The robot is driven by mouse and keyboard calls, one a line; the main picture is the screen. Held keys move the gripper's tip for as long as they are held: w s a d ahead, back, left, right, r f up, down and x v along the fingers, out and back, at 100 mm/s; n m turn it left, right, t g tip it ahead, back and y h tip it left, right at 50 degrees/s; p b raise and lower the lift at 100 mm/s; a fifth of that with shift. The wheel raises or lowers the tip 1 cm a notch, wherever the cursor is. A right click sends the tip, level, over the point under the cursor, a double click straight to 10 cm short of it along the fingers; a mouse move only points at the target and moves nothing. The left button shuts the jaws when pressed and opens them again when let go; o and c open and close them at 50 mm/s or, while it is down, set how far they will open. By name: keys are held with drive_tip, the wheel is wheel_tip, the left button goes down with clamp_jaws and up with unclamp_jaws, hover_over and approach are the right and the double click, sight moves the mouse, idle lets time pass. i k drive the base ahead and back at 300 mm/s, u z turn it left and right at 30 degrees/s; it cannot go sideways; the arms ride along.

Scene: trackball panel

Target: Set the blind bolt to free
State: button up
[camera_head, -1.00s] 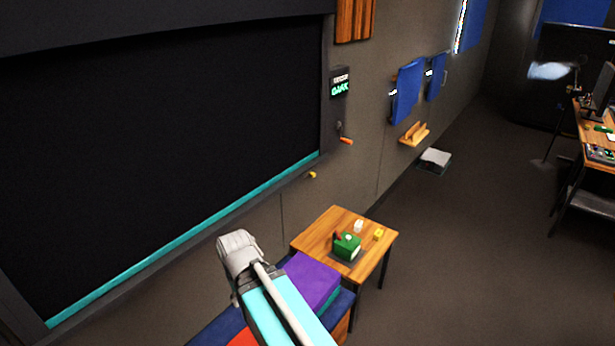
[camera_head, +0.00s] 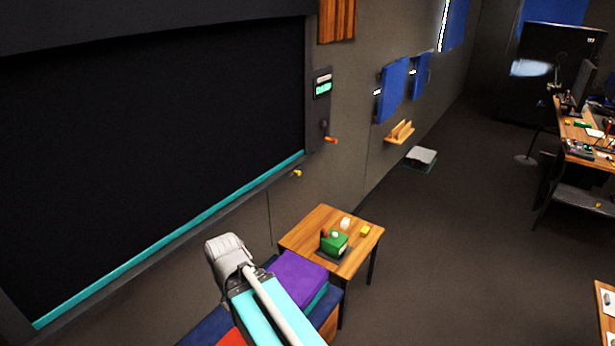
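A large dark blind (camera_head: 150,150) with a teal bottom bar (camera_head: 175,240) fills the framed opening on the left wall. An orange-handled crank (camera_head: 330,140) sticks out at the right side of the frame, below a small dark box with a lit green display (camera_head: 322,88). A small yellow piece (camera_head: 297,173) sits on the lower right of the frame. It may be the bolt, but it is too small to tell, and its setting cannot be read. My arm reaches in from the bottom, well short of these parts. My gripper does not show.
A small wooden table (camera_head: 292,243) holds a green box (camera_head: 334,243), a white piece (camera_head: 345,223) and a yellow piece (camera_head: 365,230). A purple block (camera_head: 298,270) is beside my arm. A wooden wall shelf (camera_head: 399,133) is farther right. Open floor (camera_head: 460,240) lies right.

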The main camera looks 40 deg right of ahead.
sight(297, 170)
drive_tip(key=k, duration=1.15)
drive_tip(key=z, duration=1.05)
drive_tip(key=i, duration=1.7)
